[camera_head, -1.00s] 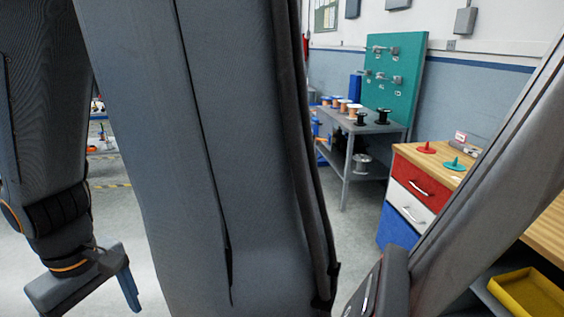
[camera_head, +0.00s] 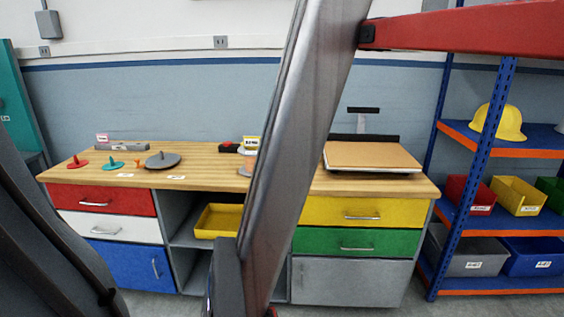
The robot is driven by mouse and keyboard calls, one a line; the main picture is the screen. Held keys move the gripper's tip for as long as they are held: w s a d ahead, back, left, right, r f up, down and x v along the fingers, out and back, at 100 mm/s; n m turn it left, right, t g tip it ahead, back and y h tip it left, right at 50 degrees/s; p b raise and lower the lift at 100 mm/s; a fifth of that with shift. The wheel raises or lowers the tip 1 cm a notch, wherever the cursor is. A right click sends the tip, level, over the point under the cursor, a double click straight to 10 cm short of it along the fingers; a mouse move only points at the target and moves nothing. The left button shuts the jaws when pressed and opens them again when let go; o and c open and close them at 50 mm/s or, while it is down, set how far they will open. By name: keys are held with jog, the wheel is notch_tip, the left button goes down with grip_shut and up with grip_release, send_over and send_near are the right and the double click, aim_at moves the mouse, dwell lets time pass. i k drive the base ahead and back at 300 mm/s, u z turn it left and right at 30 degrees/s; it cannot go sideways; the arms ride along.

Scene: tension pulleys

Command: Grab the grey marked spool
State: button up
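On the wooden workbench top (camera_head: 210,157) lies a wide grey disc with a short upright post (camera_head: 162,160), which may be the grey spool. I cannot make out a mark on it. To its left are a red disc with a post (camera_head: 77,163) and a teal one (camera_head: 110,164), with a small orange piece (camera_head: 137,163) between the teal and grey ones. Small white labels (camera_head: 176,177) lie on the bench's front edge. My gripper is not in view; parts of my arm cross the middle and lower left and hide part of the bench.
The bench has coloured drawers and a yellow tray (camera_head: 218,221) on its open shelf. A flat board on a dark stand (camera_head: 370,157) sits on the bench's right. A blue-orange rack (camera_head: 492,140) with bins and a yellow helmet (camera_head: 498,123) stands at right.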

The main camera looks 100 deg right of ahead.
aim_at(246, 171)
jog(key=z, duration=3.5)
jog(key=i, duration=1)
jog(key=z, duration=0.05)
